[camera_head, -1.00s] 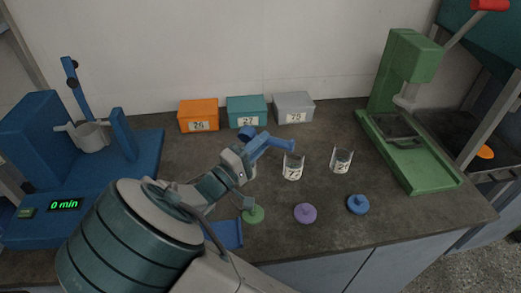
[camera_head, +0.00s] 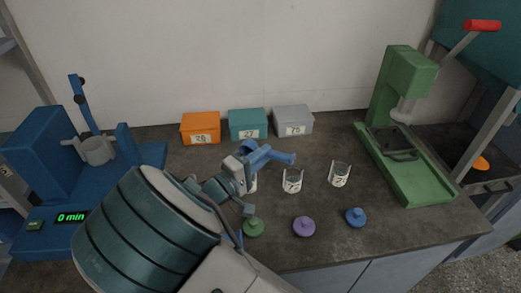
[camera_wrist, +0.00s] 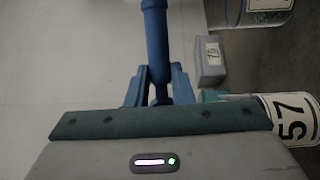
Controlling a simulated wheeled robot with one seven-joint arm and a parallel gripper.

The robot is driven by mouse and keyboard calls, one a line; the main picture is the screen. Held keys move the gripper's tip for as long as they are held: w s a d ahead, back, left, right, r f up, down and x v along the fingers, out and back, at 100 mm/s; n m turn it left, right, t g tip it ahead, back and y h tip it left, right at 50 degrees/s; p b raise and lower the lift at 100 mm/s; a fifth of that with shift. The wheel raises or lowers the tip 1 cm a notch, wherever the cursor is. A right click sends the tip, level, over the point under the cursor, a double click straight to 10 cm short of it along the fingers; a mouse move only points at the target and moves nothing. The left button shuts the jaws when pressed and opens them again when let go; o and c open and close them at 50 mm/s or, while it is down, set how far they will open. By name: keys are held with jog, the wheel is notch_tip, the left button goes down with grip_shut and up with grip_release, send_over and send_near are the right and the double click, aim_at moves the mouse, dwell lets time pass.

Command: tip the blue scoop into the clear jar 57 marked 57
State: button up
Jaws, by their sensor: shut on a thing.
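My gripper (camera_head: 256,160) is shut on the handle of the blue scoop (camera_head: 283,157), above the bench behind the row of lids. In the wrist view the scoop's blue handle (camera_wrist: 155,35) stands up between my blue fingers (camera_wrist: 158,88); its bowl and contents are not clear. The clear jar 57 (camera_wrist: 292,118) is at the right of the wrist view, close beside the gripper body and partly cut off. In the head view a jar partly hidden behind my gripper (camera_head: 253,183) may be this one; its label is not readable.
Two other labelled clear jars (camera_head: 292,180) (camera_head: 339,174) stand to the right. Green (camera_head: 253,227), purple (camera_head: 304,226) and blue (camera_head: 355,217) lids lie in front. Orange, teal and grey boxes (camera_head: 293,121) stand behind. The blue shaker (camera_head: 97,150) is left, the green press (camera_head: 410,160) right.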

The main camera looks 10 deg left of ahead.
jog(key=shift+w+r+g+y+p, duration=0.15)
jog(key=shift+g+y+p, duration=0.15)
jog(key=shift+g+p, duration=0.25)
jog(key=g+p, duration=0.1)
jog(key=p, duration=0.1)
jog(key=r+n+y+p, duration=0.1)
jog(key=shift+w+d+r+g+p, duration=0.15)
jog(key=shift+r+g+p, duration=0.1)
jog(key=shift+g+p, duration=0.15)
jog(key=g+y+p, duration=0.1)
jog(key=p, duration=0.1)
jog(key=shift+w+r+n+p, duration=0.15)
jog(key=shift+r+n+p, duration=0.05)
jog(key=shift+n+p, duration=0.2)
jog(key=shift+f+g, duration=0.2)
jog(key=shift+g, duration=0.15)
